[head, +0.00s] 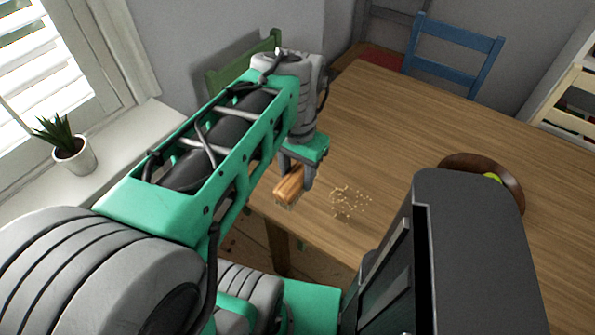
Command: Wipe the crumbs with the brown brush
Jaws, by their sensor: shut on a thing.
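A brown brush (289,186) with a wooden back and pale bristles is held in my gripper (296,176), near the left edge of the wooden table. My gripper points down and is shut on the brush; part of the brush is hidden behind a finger. The crumbs (349,201) are small pale bits scattered on the table just right of the brush, apart from it. I cannot tell whether the bristles touch the table top.
The wooden table (400,130) is mostly clear in the middle. A brown bowl (511,181) with something yellow-green stands at right, partly hidden. A blue chair (455,50) and a green chair (228,78) stand at the table. A potted plant (72,155) is on the windowsill.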

